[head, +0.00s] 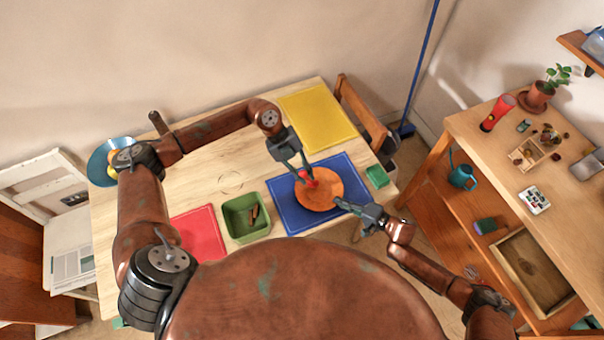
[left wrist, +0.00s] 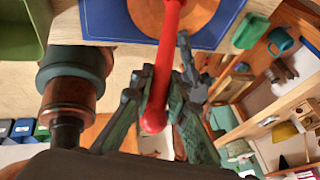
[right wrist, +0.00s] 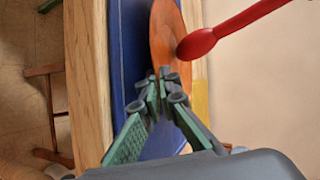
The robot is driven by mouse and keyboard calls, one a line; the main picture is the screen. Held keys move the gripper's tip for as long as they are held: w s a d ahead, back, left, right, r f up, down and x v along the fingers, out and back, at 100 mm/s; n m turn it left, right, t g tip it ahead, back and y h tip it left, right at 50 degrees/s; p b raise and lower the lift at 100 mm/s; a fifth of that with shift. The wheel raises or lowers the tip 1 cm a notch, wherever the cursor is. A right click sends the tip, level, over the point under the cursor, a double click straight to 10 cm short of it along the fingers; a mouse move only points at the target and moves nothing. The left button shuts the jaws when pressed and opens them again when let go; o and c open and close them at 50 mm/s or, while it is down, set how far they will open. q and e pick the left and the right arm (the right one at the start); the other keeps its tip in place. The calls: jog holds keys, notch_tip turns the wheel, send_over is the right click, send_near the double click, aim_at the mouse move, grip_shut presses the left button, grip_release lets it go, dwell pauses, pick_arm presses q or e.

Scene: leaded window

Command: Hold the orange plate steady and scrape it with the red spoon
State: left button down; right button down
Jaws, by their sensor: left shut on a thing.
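The orange plate (head: 322,190) lies on the blue mat (head: 283,208). My left gripper (head: 304,166) is shut on the red spoon (head: 310,182), whose handle crosses between the fingers in the left wrist view (left wrist: 160,90). The spoon's bowl (right wrist: 196,44) is over the plate face in the right wrist view; I cannot tell whether it touches. My right gripper (head: 342,203) is at the plate's near right rim. Its fingertips are close together at the rim (right wrist: 163,78), and I cannot tell whether the rim is pinched between them.
A green bin (head: 236,232) holding brown pieces stands left of the blue mat. A red mat (head: 198,238), a yellow mat (head: 318,117) and a small green block (head: 377,176) are on the table. A chair (head: 360,112) stands beyond it. A shelf unit is at the right.

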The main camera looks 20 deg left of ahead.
pick_arm(q)
jog(key=shift+w+d+f, duration=0.1)
jog(key=shift+w+d, duration=0.2)
jog(key=shift+w, duration=0.25)
jog(key=shift+w+d+f, duration=0.1)
jog(key=shift+w+d, duration=0.15)
jog(key=shift+w, duration=0.3)
jog(key=shift+a+r, duration=0.1)
jog(key=shift+s+a, duration=0.15)
jog(key=shift+s, duration=0.2)
jog(key=shift+s+a, duration=0.25)
jog(key=shift+s, duration=0.3)
jog(key=shift+s+a, duration=0.2)
jog(key=shift+s, duration=0.35)
jog(key=shift+s+a+r, duration=0.1)
jog(key=shift+s+r, duration=0.05)
jog(key=shift+r, duration=0.45)
jog(key=shift+s+a+r, duration=0.1)
jog(key=shift+s+r, duration=0.05)
jog(key=shift+r, duration=0.4)
jog(key=shift+d+r, duration=0.1)
jog(key=shift+r, duration=2.8)
pick_arm(e)
jog(key=c, duration=2.1)
grip_release()
jog(key=shift+d, duration=0.1)
